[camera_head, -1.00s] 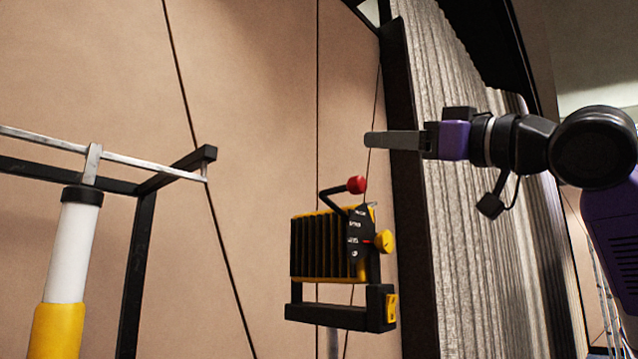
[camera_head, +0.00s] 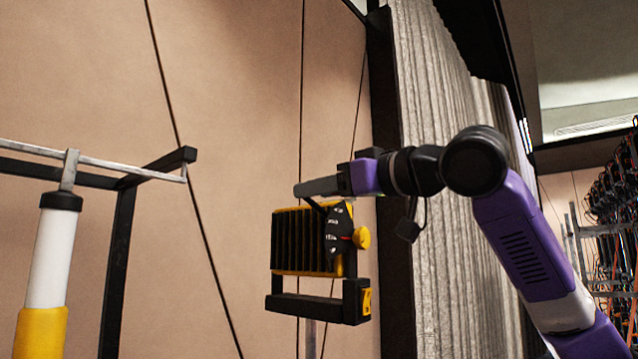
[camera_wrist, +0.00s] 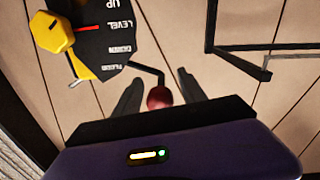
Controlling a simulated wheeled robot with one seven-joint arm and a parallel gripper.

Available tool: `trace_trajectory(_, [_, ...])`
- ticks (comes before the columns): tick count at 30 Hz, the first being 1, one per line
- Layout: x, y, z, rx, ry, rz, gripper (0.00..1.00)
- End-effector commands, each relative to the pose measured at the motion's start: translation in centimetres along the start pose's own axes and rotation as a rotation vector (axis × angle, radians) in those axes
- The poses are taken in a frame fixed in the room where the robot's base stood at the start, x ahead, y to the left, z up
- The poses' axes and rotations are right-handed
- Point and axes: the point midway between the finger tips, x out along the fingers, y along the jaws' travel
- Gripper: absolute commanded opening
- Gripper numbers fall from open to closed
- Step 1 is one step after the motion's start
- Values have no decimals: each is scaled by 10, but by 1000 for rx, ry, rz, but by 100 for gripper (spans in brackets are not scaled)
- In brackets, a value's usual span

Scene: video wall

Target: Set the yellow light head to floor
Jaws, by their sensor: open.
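The yellow light head (camera_head: 300,240) with black fins sits in a black bracket (camera_head: 322,308) on a pole. Its side carries a black dial plate (camera_head: 339,230) and a yellow knob (camera_head: 362,238). In the wrist view, the plate (camera_wrist: 106,45) reads UP, LEVEL, DOWN and a last word like FLOOR; the red mark is at LEVEL. My gripper (camera_wrist: 159,80) is open, its fingers on either side of the red ball (camera_wrist: 159,98) of the bent black handle (camera_wrist: 147,69). In the head view, my gripper (camera_head: 300,188) is at the light's top and hides the ball.
A white and yellow post (camera_head: 55,255) and a black frame with a metal rail (camera_head: 100,160) stand at left. A beige panelled wall (camera_head: 240,100) is behind, and a grey ribbed surface (camera_head: 435,150) is behind my arm. A cable-filled rack (camera_head: 610,200) is at far right.

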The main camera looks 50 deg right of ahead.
Motion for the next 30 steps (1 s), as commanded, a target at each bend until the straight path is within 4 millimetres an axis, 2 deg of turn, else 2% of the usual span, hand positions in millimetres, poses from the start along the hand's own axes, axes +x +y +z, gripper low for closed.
trace_trajectory(10, [6,0,0,0,2,1,49])
trace_trajectory(11, [6,0,0,0,2,0,45])
trace_trajectory(18, [5,0,0,0,2,0,0])
trace_trajectory(30, [5,0,0,0,1,1,0])
